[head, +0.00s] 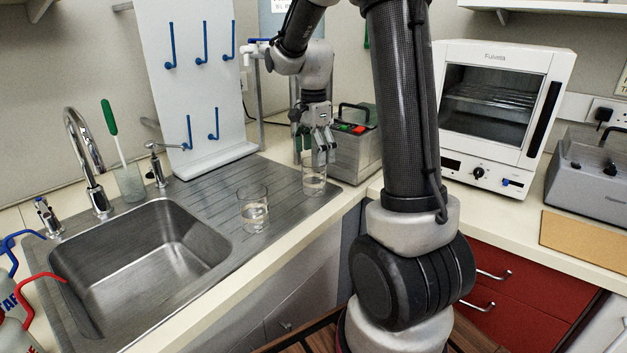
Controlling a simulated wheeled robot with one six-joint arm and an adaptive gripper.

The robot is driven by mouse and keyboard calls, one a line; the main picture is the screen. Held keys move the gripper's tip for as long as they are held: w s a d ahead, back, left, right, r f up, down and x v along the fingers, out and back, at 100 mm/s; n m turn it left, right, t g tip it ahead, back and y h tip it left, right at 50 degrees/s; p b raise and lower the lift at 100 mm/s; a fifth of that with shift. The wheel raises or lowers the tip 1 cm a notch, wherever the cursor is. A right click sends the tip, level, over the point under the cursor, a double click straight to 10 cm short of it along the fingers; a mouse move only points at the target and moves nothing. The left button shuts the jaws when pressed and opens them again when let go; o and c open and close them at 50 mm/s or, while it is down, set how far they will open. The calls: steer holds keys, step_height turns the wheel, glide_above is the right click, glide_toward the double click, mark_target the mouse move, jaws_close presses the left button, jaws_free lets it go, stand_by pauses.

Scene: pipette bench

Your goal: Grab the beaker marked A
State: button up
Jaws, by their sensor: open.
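Two clear glass beakers stand on the ribbed drainboard (205,178) right of the sink. One beaker (253,212) stands near the front edge, upright and clear of my gripper. The other beaker (313,184) stands further back and right, upright. My gripper (320,152) points down at the rim of this back beaker, with its fingers open; I cannot tell whether they touch the glass. No letter can be read on either beaker, so I cannot tell which one is marked A.
A steel sink (85,290) with a tap (88,165) lies left. A glass with a green-handled brush (128,180) stands behind it. A white peg board (195,80) rises behind the drainboard. A grey device (352,150) stands close right of my gripper. A white oven (497,115) is further right.

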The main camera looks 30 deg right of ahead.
mark_target(314, 162)
steer(key=shift+f, duration=1.6)
steer(key=c, duration=1.4)
